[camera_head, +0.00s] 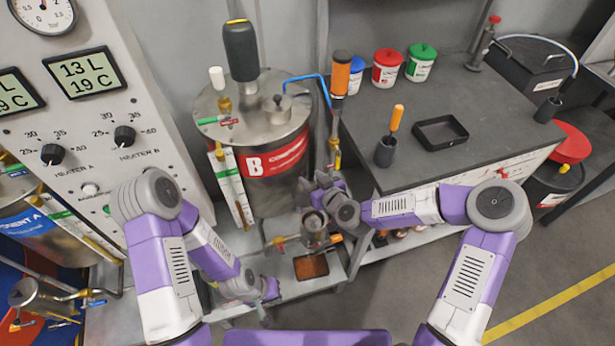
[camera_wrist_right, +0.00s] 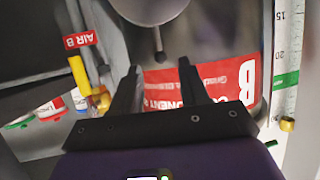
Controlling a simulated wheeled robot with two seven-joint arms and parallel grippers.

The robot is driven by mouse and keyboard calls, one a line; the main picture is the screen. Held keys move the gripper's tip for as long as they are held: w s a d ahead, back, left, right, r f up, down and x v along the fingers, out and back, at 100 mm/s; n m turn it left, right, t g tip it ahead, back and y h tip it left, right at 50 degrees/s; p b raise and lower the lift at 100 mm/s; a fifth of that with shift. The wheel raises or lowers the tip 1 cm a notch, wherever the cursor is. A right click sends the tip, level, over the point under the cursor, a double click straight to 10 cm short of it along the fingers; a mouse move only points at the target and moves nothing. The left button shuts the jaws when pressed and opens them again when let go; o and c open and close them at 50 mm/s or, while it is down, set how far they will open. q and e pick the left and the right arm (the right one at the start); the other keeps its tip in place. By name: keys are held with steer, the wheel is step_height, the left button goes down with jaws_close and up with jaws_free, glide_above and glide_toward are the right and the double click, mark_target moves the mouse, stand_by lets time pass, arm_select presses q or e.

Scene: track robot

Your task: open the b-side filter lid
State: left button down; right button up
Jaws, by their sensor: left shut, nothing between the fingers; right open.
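The b-side filter (camera_head: 313,238), a small metal cylinder with a round top, stands in front of the steel tank marked B (camera_head: 258,190). Its top looks closed in the head view, but my right arm is close above it and details are small. A round metal body with a short rod (camera_wrist_right: 150,8), likely the filter, shows at the top edge of the right wrist view. My right gripper (camera_head: 310,192) is open and empty between the filter and the tank; its fingers (camera_wrist_right: 160,66) frame the red label. My left gripper (camera_head: 270,292) is shut and empty, low and left of the filter.
A rust-brown tray (camera_head: 311,266) lies below the filter. The dark workbench (camera_head: 470,110) is at the right. The control panel (camera_head: 85,110) and a similar A-side filter (camera_head: 38,297) are at the left.

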mark_target(305, 174)
steer(key=shift+x, duration=1.65)
steer(key=shift+s, duration=0.1)
jaws_close()
